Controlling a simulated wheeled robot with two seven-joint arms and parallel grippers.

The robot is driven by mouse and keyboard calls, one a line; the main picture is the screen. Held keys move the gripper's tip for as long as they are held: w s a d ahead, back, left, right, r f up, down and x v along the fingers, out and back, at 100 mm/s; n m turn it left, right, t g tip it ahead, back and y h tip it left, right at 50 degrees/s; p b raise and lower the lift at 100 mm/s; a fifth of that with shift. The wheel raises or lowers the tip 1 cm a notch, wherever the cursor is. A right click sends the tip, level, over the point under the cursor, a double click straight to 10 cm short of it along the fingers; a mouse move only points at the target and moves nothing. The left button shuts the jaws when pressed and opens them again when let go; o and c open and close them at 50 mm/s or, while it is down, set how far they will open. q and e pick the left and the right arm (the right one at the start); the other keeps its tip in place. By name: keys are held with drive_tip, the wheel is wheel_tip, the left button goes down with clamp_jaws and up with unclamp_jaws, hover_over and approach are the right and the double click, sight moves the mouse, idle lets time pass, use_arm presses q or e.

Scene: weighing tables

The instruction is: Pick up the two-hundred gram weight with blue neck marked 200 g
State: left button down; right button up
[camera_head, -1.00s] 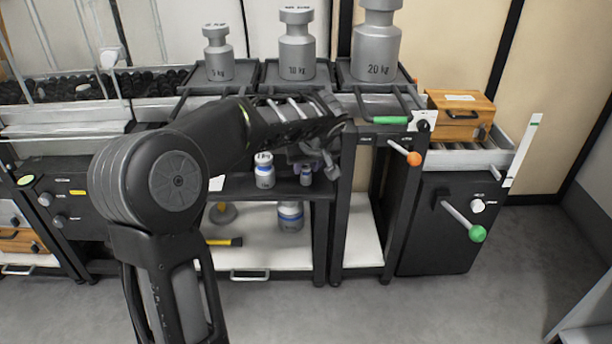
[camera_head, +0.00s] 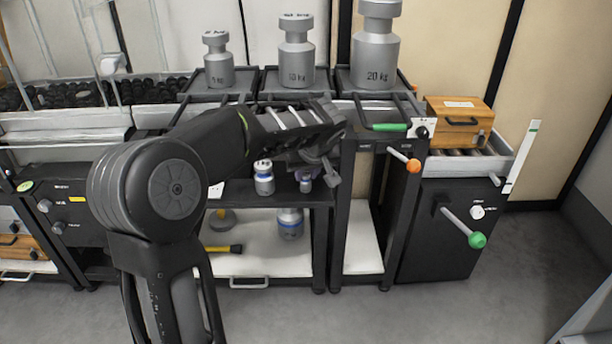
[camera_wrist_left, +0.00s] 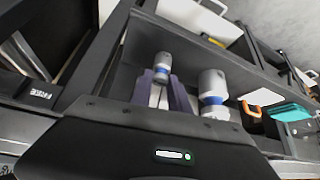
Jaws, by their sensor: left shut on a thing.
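The small silver weight with a blue neck (camera_head: 305,186) stands on the dark shelf below the big weights. In the left wrist view the small weight (camera_wrist_left: 162,66) sits between the two fingers, its top pointing away from the palm. My left gripper (camera_head: 318,174) reaches in from the left and is shut on this weight; its fingers (camera_wrist_left: 160,92) show in the left wrist view. Its lower part is partly hidden by the fingers, and its marking is too small to read. I cannot tell whether it still touches the shelf.
A larger silver weight with a blue neck (camera_head: 264,180) stands close beside it on the shelf. Big weights marked 10 kg (camera_head: 296,55) and 20 kg (camera_head: 376,60) stand above. A black post (camera_head: 320,245) is near the gripper. A blue-banded weight (camera_head: 290,225) stands lower down.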

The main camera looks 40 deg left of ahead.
use_arm(q)
drive_tip(key=shift+s+d+r, duration=0.2)
drive_tip(key=shift+d+r, duration=0.05)
drive_tip(key=shift+r, duration=0.2)
drive_tip(key=s+d+r+p, duration=0.3)
drive_tip(key=s+d+r, duration=0.4)
drive_tip(key=d, duration=0.3)
drive_tip(key=shift+s, duration=0.9)
